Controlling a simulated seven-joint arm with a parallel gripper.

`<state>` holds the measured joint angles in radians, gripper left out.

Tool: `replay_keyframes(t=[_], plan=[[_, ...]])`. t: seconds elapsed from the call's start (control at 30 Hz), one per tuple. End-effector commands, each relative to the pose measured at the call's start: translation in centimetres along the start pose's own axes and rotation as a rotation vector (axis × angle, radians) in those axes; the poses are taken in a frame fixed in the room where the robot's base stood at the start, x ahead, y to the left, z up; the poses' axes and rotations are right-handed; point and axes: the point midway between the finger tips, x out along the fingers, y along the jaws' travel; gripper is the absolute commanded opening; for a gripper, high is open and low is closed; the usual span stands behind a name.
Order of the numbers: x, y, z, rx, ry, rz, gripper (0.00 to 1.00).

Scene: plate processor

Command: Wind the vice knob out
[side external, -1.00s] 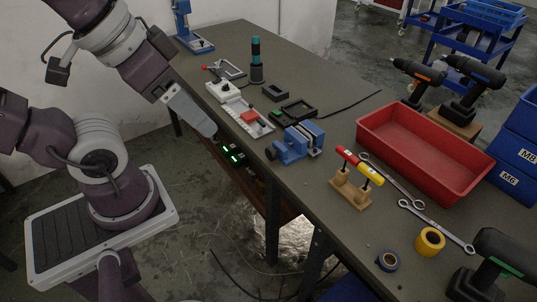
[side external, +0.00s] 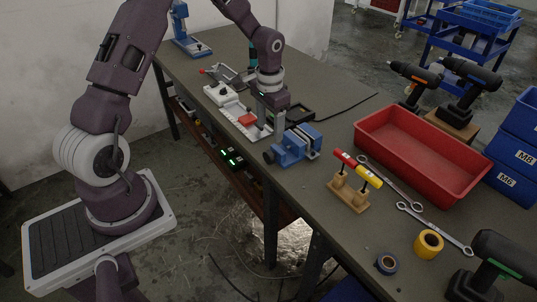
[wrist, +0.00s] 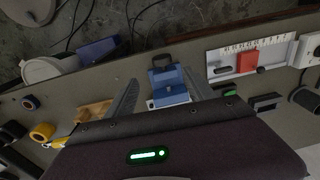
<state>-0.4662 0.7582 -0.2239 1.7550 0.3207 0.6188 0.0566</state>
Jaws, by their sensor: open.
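The blue vice (side external: 293,147) sits near the front edge of the bench. Its dark knob (side external: 270,154) faces out over that edge. In the wrist view the vice (wrist: 170,88) shows between my fingers, with its black knob (wrist: 163,60) at the top end. My gripper (side external: 270,128) points down over the bench, just behind and left of the vice in the side view. In the wrist view my gripper (wrist: 159,77) is open, one finger on each side of the vice, and holds nothing. Whether a finger touches the vice cannot be told.
A white fixture with a red block (side external: 247,119) lies left of the vice. A wooden stand (side external: 347,194) with red and yellow handles is to the right, before a red bin (side external: 424,152). Wrenches, tape rolls and drills lie further right. Black trays lie behind my gripper.

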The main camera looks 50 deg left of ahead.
Motion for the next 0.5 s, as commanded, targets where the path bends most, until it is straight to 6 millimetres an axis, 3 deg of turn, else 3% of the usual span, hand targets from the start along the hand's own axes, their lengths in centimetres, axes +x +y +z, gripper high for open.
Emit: replay_keyframes(t=[0.03,0.1,0.5], plan=[[2.3,-0.4,-0.1,-0.006,-0.018,0.020,0.63],[4.2,-0.7,-0.2,-0.009,-0.028,0.036,0.63],[11.1,-0.6,0.0,-0.011,-0.035,0.044,0.63]])
